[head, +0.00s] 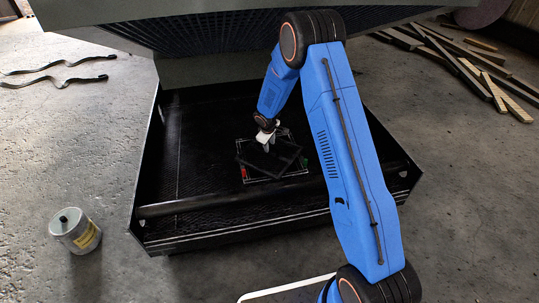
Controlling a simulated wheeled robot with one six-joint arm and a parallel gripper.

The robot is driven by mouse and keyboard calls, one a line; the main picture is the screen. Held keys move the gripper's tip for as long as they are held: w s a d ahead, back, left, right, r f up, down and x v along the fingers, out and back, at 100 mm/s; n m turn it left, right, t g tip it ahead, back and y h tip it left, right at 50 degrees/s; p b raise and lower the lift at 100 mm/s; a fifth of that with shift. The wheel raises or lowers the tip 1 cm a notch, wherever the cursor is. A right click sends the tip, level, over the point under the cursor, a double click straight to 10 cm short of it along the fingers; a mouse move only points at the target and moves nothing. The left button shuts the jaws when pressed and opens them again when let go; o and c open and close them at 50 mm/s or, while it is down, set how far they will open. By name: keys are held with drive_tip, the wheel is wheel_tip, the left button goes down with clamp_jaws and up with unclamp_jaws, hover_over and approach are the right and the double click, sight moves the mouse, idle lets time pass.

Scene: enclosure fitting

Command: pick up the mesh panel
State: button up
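A small dark panel, which looks like the mesh panel (275,163), shows inside the black open-topped enclosure. It sits at an angle to a thin white square outline (262,181) around it. I cannot tell whether it lies flat on the floor or is raised. My gripper (267,146) points down at the panel's upper left part and overlaps it in the head view. The fingers are small and dark against the panel, so their opening and any contact are unclear.
The black enclosure (190,120) has raised side walls and a thick front bar (225,203). A large grey-green grated body (200,38) overhangs its back. A small red mark and a green mark flank the panel. A metal can (76,232), straps (55,67) and planks (470,65) lie outside.

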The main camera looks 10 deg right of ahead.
drive_tip(key=shift+w+f, duration=0.2)
drive_tip(key=shift+f, duration=0.4)
clamp_jaws()
idle(1.0)
